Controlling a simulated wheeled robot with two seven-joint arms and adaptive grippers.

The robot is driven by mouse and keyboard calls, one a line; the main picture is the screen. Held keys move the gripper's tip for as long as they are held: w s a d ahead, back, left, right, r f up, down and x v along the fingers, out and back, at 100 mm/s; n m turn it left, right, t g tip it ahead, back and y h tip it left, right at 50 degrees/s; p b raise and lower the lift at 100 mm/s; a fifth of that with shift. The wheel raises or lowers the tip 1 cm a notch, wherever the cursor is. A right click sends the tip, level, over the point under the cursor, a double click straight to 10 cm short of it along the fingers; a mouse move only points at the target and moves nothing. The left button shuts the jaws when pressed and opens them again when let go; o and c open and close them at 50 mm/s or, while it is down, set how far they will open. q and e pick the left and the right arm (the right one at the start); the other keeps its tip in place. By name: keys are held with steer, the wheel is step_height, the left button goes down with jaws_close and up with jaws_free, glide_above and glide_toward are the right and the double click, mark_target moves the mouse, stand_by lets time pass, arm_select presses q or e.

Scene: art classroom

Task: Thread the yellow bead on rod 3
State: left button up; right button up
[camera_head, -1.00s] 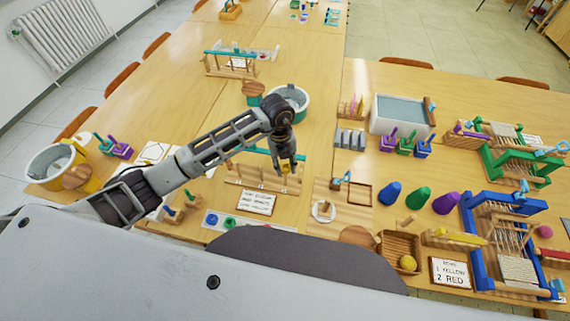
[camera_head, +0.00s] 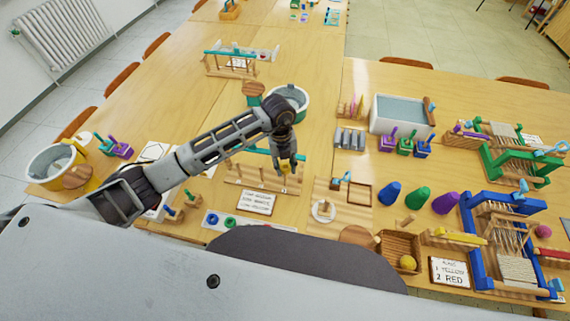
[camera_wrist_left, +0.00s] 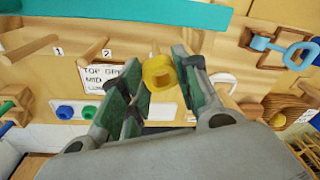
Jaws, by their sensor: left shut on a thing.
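The yellow bead (camera_wrist_left: 160,73) is held between the fingertips of my left gripper (camera_wrist_left: 161,84); it shows small in the head view (camera_head: 286,169). My left gripper (camera_head: 287,168) is shut on it, in front of the wooden rod stand (camera_head: 236,178) with a teal top bar. In the left wrist view, rod 1 (camera_wrist_left: 32,46) and rod 2 (camera_wrist_left: 88,50) stick out bare beside their number labels. A short bit of wood, probably rod 3 (camera_wrist_left: 155,48), shows just behind the bead. I cannot tell whether it enters the hole. My right gripper is out of view.
An order card (camera_head: 257,203) lies in front of the stand, near a strip with blue and green pieces (camera_head: 229,219). A wooden board (camera_head: 349,216) with a light blue piece lies to the right. A grey-green tub (camera_head: 300,97) stands behind.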

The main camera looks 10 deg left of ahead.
arm_select(q)
steer(key=shift+f+b, duration=0.55)
steer(key=shift+f, duration=0.45)
stand_by(2.2)
stand_by(0.5)
steer(key=o, duration=0.8)
steer(key=shift+r, duration=0.1)
steer(key=shift+w+a+r, duration=0.15)
steer(key=shift+a+r, duration=0.05)
steer(key=shift+r, duration=1.75)
steer(key=shift+w+a+r, duration=0.1)
steer(key=shift+a+r, duration=0.05)
steer(key=shift+r, duration=1.8)
steer(key=shift+w+a+r, duration=0.15)
steer(key=shift+a+r, duration=0.05)
steer(key=shift+r, duration=1.75)
